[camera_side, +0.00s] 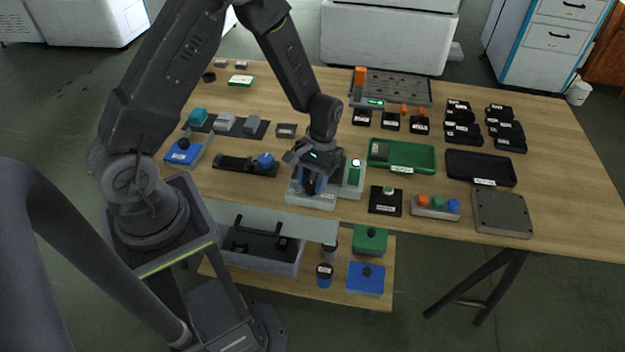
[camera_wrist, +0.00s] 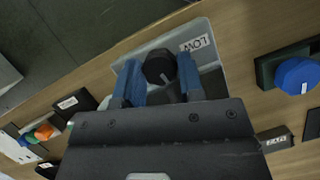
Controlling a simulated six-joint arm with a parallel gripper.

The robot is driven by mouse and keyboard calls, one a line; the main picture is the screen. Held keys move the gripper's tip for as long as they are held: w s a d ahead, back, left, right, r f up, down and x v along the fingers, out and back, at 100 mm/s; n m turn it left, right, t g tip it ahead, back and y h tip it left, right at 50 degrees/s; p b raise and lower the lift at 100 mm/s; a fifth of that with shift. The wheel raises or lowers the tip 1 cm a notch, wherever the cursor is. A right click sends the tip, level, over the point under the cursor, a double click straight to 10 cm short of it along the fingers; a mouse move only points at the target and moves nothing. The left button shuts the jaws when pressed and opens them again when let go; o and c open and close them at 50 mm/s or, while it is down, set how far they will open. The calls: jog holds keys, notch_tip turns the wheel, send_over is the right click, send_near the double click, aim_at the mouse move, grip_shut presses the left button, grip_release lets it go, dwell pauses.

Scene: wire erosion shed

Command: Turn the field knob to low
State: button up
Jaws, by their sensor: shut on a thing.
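The field knob (camera_wrist: 158,66) is a round black knob on a light grey box (camera_wrist: 207,33). A white label reading LOW is on the box beside the knob in the wrist view. A small pale mark shows on the knob's face, toward my gripper's body. The grey box also stands near the table's front edge in the side view (camera_side: 318,203). My gripper (camera_wrist: 159,81) has its two blue fingers on either side of the knob and is shut on it. In the side view my gripper (camera_side: 311,184) comes down over the box and mostly hides the knob.
A grey unit with a green part (camera_side: 355,174) stands close right of the box. A blue knob (camera_side: 265,160) on a black base is to the left. A green tray (camera_side: 414,157) and a black knob plate (camera_side: 385,207) lie to the right.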

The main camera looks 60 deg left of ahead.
jog(key=n+h, duration=0.1)
jog(key=n, duration=0.2)
jog(key=n+t, duration=0.1)
jog(key=n, duration=0.2)
jog(key=shift+s+a+r+n+t+h, duration=0.1)
jog(key=shift+n+t+h, duration=0.2)
jog(key=shift+h, duration=0.1)
dwell(0.5)
jog(key=o, duration=0.6)
jog(key=shift+o, duration=0.2)
jog(key=v, duration=1.3)
jog(key=shift+a+r, duration=0.2)
jog(key=shift+r, duration=0.15)
jog(key=s+d+r+m+t+y, duration=0.2)
jog(key=s+d+r+m+t, duration=0.2)
jog(key=s+r+m, duration=0.2)
jog(key=s+d+r+m+t+y, duration=0.2)
jog(key=s+r+m, duration=0.4)
jog(key=s+r, duration=0.3)
jog(key=shift+s+d+r+t, duration=0.2)
jog(key=shift+d+r+t, duration=0.45)
jog(key=shift+d+t, duration=0.25)
